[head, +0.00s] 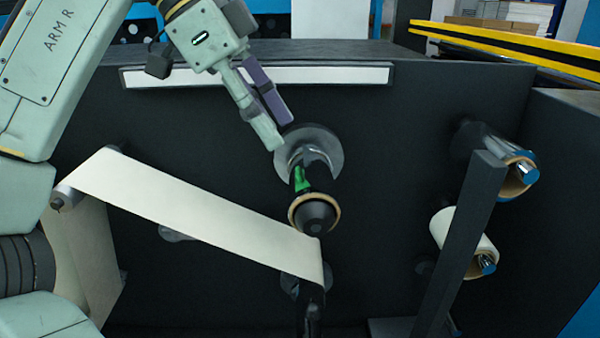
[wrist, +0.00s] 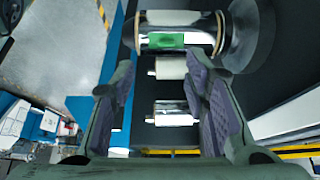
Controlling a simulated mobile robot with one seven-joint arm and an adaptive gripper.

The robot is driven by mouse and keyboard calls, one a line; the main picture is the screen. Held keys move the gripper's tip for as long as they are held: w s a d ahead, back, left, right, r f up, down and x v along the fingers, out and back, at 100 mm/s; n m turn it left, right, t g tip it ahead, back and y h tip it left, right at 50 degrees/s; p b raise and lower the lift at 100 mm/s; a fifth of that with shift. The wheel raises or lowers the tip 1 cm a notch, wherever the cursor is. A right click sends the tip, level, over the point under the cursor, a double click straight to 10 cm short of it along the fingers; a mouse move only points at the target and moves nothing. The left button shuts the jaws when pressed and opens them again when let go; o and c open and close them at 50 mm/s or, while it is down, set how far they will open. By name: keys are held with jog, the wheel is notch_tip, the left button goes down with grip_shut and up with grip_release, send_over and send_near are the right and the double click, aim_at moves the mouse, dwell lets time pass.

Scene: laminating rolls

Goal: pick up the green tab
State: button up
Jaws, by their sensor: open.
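The green tab (head: 302,179) is a small bright green patch on the dark roll (head: 317,212) that sticks out from the machine's front panel. In the wrist view the green tab (wrist: 162,41) lies flat on the shiny roll at the top of the picture, beyond the fingertips. My gripper (head: 279,125) is above and a little left of the tab in the head view, apart from it. In the wrist view my gripper (wrist: 155,78) has its two fingers spread wide with nothing between them.
A pale web (head: 190,202) runs from a roller at left to below the roll. A dark upright bar (head: 470,235) stands at right, near two more rolls, an upper one (head: 515,178) and a white one (head: 458,232). A yellow and black rail (head: 500,38) crosses the upper right.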

aim_at(300, 174)
jog(key=x, duration=0.4)
jog(key=w+x, duration=0.1)
jog(key=x, duration=0.1)
jog(key=shift+a+f, duration=0.25)
jog(key=shift+f, duration=0.15)
jog(key=shift+s+d+f, duration=0.1)
jog(key=shift+d+f, duration=0.1)
jog(key=shift+f, duration=0.1)
jog(key=c, duration=0.9)
jog(key=shift+o, duration=0.2)
jog(key=shift+r, duration=0.1)
